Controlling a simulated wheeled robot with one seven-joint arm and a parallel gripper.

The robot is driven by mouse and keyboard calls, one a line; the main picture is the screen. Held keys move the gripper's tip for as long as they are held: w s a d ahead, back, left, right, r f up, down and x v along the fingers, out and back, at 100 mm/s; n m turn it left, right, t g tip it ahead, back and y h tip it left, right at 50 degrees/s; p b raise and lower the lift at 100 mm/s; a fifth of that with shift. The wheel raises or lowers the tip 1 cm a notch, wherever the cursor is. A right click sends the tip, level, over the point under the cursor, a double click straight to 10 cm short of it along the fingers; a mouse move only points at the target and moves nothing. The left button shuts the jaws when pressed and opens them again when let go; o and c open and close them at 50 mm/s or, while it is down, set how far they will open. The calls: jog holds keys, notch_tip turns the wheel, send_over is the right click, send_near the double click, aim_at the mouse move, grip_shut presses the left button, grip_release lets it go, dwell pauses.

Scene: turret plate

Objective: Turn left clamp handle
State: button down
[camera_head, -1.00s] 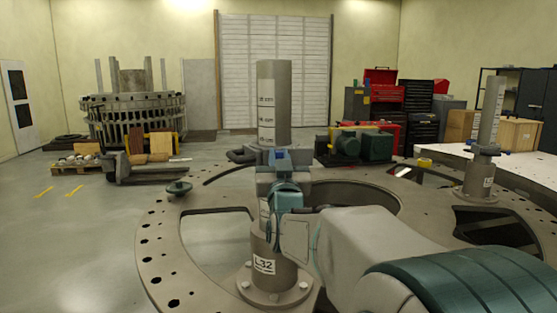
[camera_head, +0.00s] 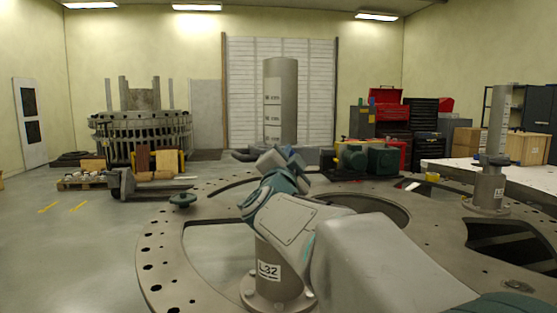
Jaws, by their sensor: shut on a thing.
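The left post (camera_head: 281,95) is a grey upright cylinder with white labels, standing on a flanged base marked L32 (camera_head: 268,270). A dark clamp handle (camera_head: 243,156) sticks out to the left at mid-height of the post. My gripper (camera_head: 283,158) is at the clamp, in front of the post, shut on the handle. My own wrist and forearm cover the fingertips, most of the clamp and part of the post, so the exact grip is hidden.
The turret plate (camera_head: 160,235) is a large grey ring with holes and cut-outs. A second post (camera_head: 490,190) with a clamp stands at the right. A round dark knob (camera_head: 183,200) sits at the plate's left edge. A pallet jack (camera_head: 140,188) stands behind on open floor.

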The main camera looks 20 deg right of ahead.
jog(key=m+g+p, duration=0.1)
jog(key=m+g, duration=0.1)
jog(key=m, duration=0.3)
jog(key=shift+d+p, duration=0.1)
jog(key=shift+p, duration=0.2)
jog(key=shift+f+m+g+y+p, duration=0.2)
jog(key=shift+m+g+p, duration=0.2)
jog(key=shift+m, duration=0.6)
jog(key=shift+f+m+g+y+p, duration=0.15)
jog(key=shift+m+g+p, duration=0.25)
jog(key=shift+m, duration=0.6)
jog(key=c, duration=1.4)
grip_release()
jog(key=shift+d+f, duration=0.1)
jog(key=shift+o, duration=0.2)
jog(key=v, duration=1.4)
jog(key=shift+f, duration=0.15)
